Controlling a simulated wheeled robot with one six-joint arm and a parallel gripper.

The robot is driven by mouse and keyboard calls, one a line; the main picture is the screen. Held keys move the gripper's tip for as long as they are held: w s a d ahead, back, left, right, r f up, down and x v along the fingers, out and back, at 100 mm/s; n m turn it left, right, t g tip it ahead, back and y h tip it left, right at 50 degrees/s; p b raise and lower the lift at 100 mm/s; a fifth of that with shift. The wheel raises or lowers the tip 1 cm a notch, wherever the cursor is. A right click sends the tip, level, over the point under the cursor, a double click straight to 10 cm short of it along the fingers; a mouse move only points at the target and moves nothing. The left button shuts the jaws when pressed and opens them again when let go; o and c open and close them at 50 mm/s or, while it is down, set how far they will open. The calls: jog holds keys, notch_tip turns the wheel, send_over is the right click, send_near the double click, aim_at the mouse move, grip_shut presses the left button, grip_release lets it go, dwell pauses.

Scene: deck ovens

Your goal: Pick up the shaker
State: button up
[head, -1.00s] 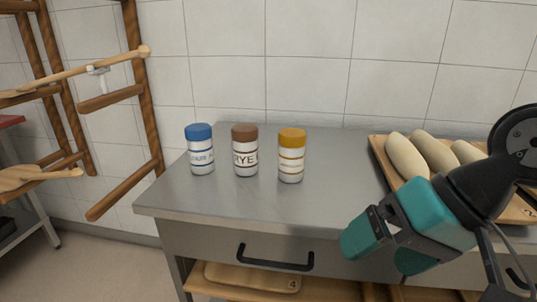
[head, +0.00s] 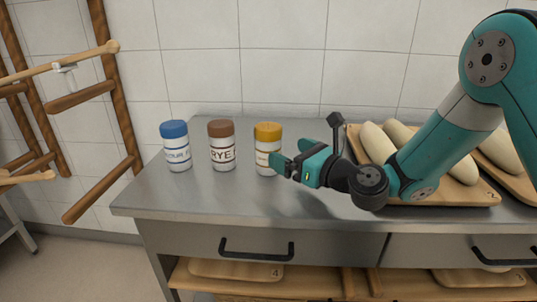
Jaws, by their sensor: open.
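Three shakers stand upright in a row on the steel counter (head: 200,200). The left one has a blue lid (head: 176,148), the middle one a brown lid and the label RYE (head: 222,148), the right one a yellow lid (head: 266,140). My gripper (head: 277,164) is open, level with the body of the yellow-lidded shaker and at its right side. A finger overlaps the shaker's lower right edge in the picture. I cannot tell whether it touches, or whether the shaker is between the fingers.
Boards with pale dough loaves (head: 378,138) lie on the counter at the right, behind my arm. A wooden rack (head: 100,85) stands at the left. Drawers with black handles (head: 256,252) are below. The counter front left is clear.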

notch_tip(320, 180, down, 3)
jog(key=shift+r+b, duration=0.1)
jog(key=shift+b, duration=0.2)
jog(key=shift+p+x, duration=0.5)
jog(key=shift+x, duration=0.5)
jog(key=shift+p+x, duration=0.6)
jog(key=shift+x, duration=2.15)
jog(key=shift+r, duration=0.15)
jog(key=c, duration=1.1)
jog(key=shift+r, duration=0.1)
notch_tip(320, 180, up, 20)
jog(key=p, duration=0.4)
